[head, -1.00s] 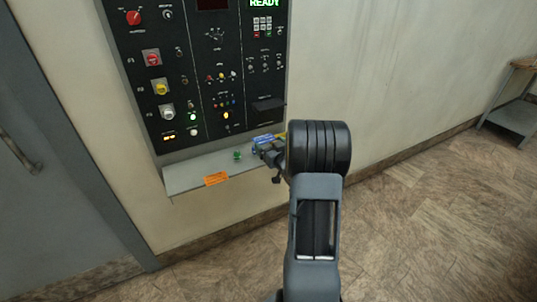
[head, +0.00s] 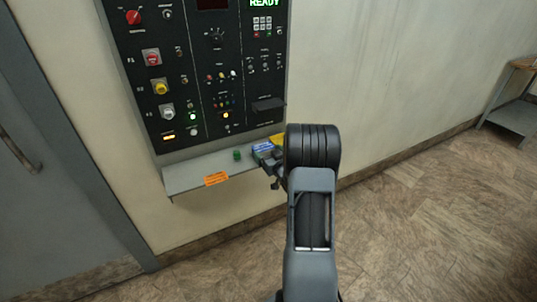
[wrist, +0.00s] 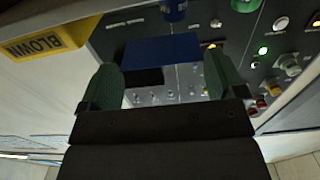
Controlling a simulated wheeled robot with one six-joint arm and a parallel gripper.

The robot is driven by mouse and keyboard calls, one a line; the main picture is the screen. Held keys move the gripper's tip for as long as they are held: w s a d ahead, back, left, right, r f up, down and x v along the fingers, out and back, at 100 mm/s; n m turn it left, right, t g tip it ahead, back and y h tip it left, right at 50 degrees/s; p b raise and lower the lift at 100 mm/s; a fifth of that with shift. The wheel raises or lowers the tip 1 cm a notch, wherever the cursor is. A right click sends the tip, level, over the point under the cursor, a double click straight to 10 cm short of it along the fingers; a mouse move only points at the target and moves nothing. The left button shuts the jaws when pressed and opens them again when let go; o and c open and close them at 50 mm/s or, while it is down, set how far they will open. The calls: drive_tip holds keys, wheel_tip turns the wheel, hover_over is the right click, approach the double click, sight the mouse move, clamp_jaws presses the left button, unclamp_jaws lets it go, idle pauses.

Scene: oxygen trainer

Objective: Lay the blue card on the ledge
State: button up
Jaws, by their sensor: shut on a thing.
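The blue card (head: 262,147) is in my gripper (head: 268,158), above the right part of the grey ledge (head: 190,178) under the control panel. In the wrist view the blue card (wrist: 160,50) spans the space between the two green-padded fingers of my gripper (wrist: 162,80). My gripper is shut on it. In the head view the card looks close to the ledge surface; I cannot tell whether it touches. My arm hides the ledge's right end.
A green cylinder (head: 236,155) stands on the ledge left of the card. A yellow tag (wrist: 48,42) reading "BLOWN" lies near; it shows behind the card in the head view (head: 278,139). The black panel (head: 185,80) rises behind. The ledge's left part is clear.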

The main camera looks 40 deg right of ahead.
drive_tip(key=shift+f+b, duration=0.5)
drive_tip(key=shift+b, duration=0.05)
drive_tip(key=o, duration=0.6)
